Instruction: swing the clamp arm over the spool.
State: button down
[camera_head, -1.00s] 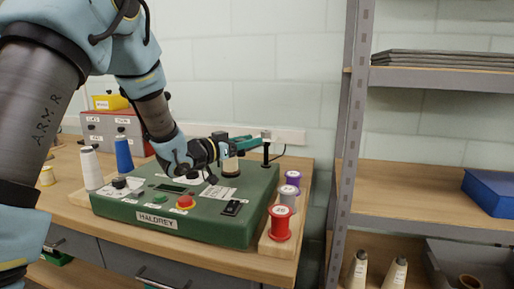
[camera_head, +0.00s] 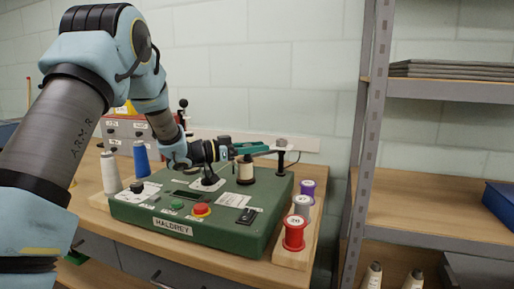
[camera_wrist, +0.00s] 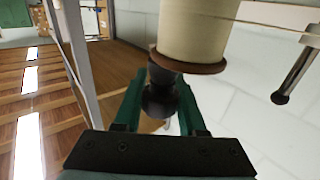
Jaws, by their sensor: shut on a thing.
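The cream spool (camera_head: 245,172) stands upright on top of the green machine (camera_head: 232,235). In the wrist view the spool (camera_wrist: 198,32) and its brown flange show close beyond the fingers. My gripper (camera_head: 262,148) is at the top of the spool, its green fingers pointing right. In the wrist view my gripper (camera_wrist: 160,112) is shut on a dark round knob (camera_wrist: 160,92), which looks like part of the clamp arm. The knob is close to the spool's flange; I cannot tell whether they touch. The clamp post (camera_head: 281,158) stands right of the spool. Most of the clamp arm is hidden by the fingers.
Red (camera_head: 294,234), grey and purple spools stand on a wooden strip at the machine's right. White (camera_head: 109,173) and blue (camera_head: 142,158) cones stand at its left. A metal shelf upright (camera_head: 372,130) rises on the right. The red stop button (camera_head: 201,210) is at the machine's front.

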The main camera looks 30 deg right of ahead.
jog(key=shift+d+r, duration=0.1)
jog(key=shift+c, duration=2.4)
grip_release()
jog(key=b+v, duration=0.2)
jog(key=v, duration=0.9)
jog(key=shift+b, duration=0.3)
